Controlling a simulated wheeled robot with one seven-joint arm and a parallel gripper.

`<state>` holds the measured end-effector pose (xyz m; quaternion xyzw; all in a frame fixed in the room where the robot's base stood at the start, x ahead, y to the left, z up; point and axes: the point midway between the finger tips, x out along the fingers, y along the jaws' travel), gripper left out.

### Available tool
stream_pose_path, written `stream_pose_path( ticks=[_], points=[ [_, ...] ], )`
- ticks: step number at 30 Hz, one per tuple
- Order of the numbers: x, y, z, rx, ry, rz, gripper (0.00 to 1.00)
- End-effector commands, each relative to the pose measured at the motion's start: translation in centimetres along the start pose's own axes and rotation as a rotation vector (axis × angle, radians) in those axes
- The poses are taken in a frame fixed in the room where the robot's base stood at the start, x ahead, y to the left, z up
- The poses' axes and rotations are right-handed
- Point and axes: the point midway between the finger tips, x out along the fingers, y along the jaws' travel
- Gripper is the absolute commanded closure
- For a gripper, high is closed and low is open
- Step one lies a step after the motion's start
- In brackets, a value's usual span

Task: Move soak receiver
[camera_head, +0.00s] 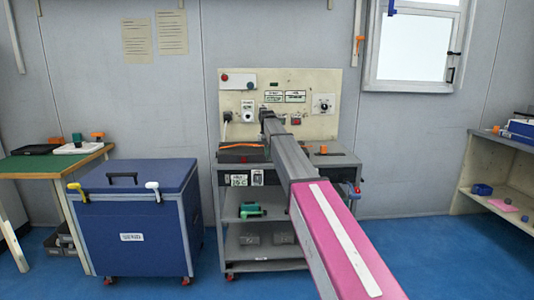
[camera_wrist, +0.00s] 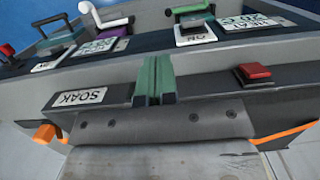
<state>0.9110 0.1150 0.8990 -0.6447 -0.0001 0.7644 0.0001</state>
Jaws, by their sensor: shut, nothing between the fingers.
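In the wrist view, a dark bar-shaped unit with a white SOAK label (camera_wrist: 80,97) lies across the picture, with the lettering upside down. I take it for the soak receiver; its full shape is cut off. My gripper (camera_wrist: 155,78) shows there as two green fingers pressed together, empty, in front of the dark unit and right of the label. I cannot tell whether they touch it. In the head view my arm reaches over the cart, and its end hides part of the cart top. A dark flat unit (camera_head: 238,155) lies on the cart top at left.
A red button (camera_wrist: 255,73) is right of the fingers, with an orange cable (camera_wrist: 288,135) nearby. The cart (camera_head: 287,254) has shelves below and an upright control panel (camera_head: 300,80) behind. A blue chest (camera_head: 135,225) stands left. Blue floor is open at right.

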Motion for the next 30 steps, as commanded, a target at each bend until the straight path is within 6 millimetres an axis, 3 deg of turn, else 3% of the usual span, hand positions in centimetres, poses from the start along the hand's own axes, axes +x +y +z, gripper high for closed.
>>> stream_pose_path(
  ticks=[18,30],
  points=[
    [7.4,2.0,3.6,0.002,0.023,-0.003,1.00],
    [8.7,2.3,4.1,0.001,0.028,-0.003,1.00]
  ],
)
